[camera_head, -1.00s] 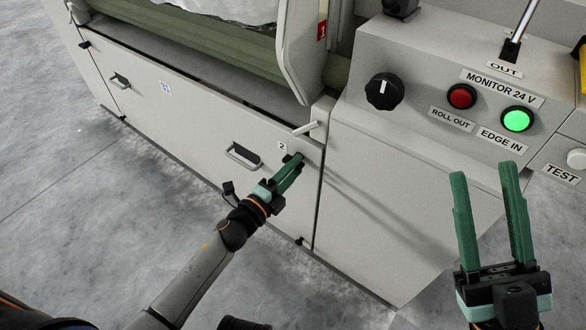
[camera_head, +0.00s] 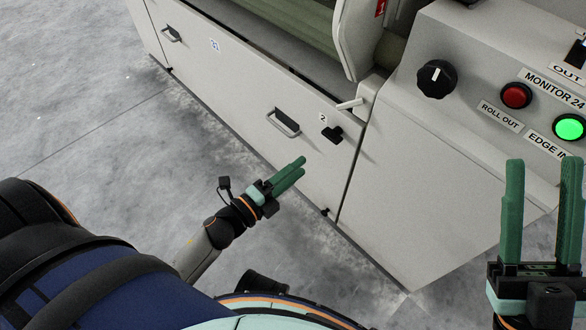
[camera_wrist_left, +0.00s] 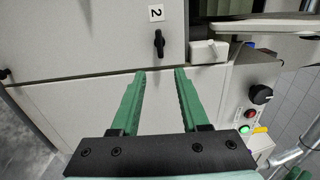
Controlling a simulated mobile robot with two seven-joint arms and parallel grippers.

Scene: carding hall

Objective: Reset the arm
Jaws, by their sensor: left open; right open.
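My left gripper (camera_head: 288,172) is open and empty, with green fingers, in front of the lower cabinet panel and below the black latch (camera_head: 332,134) marked 2. In the left wrist view its two fingers (camera_wrist_left: 158,72) are apart with nothing between them, and the latch (camera_wrist_left: 159,43) lies beyond the tips. My right gripper (camera_head: 543,165) is open and empty, pointing up at the right, in front of the control box.
The grey machine has a long panel with a handle (camera_head: 283,122) and a white lever (camera_head: 350,104). Its control box carries a black knob (camera_head: 436,79), a red button (camera_head: 515,95) and a lit green button (camera_head: 568,127). Bare floor (camera_head: 80,120) lies at the left.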

